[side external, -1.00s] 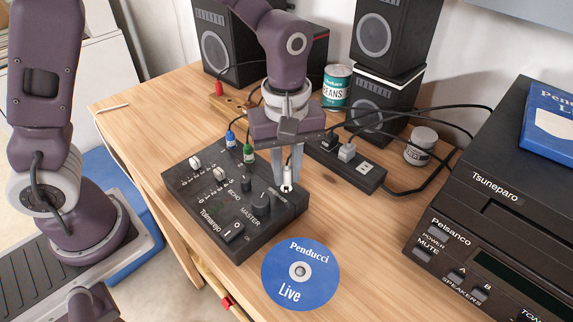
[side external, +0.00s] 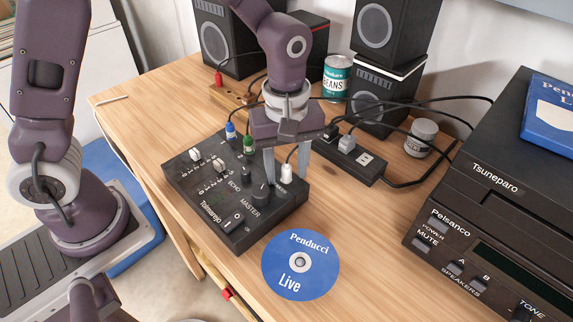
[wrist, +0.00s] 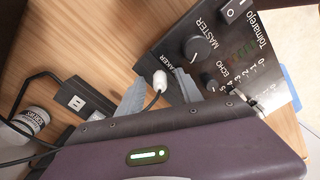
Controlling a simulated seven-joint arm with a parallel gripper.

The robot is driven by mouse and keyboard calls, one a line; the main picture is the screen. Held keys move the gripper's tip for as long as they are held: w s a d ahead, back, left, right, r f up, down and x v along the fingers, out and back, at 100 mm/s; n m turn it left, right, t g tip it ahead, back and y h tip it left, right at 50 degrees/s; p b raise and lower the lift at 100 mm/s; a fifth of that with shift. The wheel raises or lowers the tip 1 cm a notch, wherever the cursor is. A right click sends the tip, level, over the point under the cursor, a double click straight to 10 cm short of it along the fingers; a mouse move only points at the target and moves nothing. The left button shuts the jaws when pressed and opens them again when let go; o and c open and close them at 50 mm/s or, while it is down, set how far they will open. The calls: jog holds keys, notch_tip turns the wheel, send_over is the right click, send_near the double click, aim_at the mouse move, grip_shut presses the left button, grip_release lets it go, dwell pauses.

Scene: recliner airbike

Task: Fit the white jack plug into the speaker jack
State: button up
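The white jack plug (side external: 286,174) stands upright at the right corner of the black mixer (side external: 203,211), at the speaker jack. Its tip and the jack hole are hidden, so I cannot tell how deep it sits. In the wrist view, the white plug (wrist: 160,79) is beside the partly covered speaker label, with its dark cable running back toward my gripper. My gripper (side external: 287,170) is open around the plug, one finger on each side. The wrist view shows my gripper (wrist: 160,90) with gaps between both fingers and the plug.
Blue (side external: 231,130) and green (side external: 249,145) plugs stand at the mixer's back edge. A power strip (side external: 345,160) with cables lies behind right. A blue disc (side external: 300,285) lies in front. Speakers, a can (side external: 336,80) and a large black amplifier (side external: 490,220) surround the area.

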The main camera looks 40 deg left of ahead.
aim_at(286, 167)
notch_tip(286, 167, up, 7)
jog(key=shift+f, duration=0.15)
jog(key=shift+r, duration=0.2)
dwell(0.6)
jog(key=shift+r, duration=0.15)
jog(key=s+a+r+m+t, duration=0.2)
jog(key=s+a+r+m, duration=0.2)
jog(key=s, duration=0.4)
jog(key=s+a+r+m+t, duration=0.3)
jog(key=s+a+m, duration=0.3)
jog(key=s+m, duration=0.2)
jog(key=shift+s+r+t, duration=0.3)
jog(key=shift+r, duration=0.6)
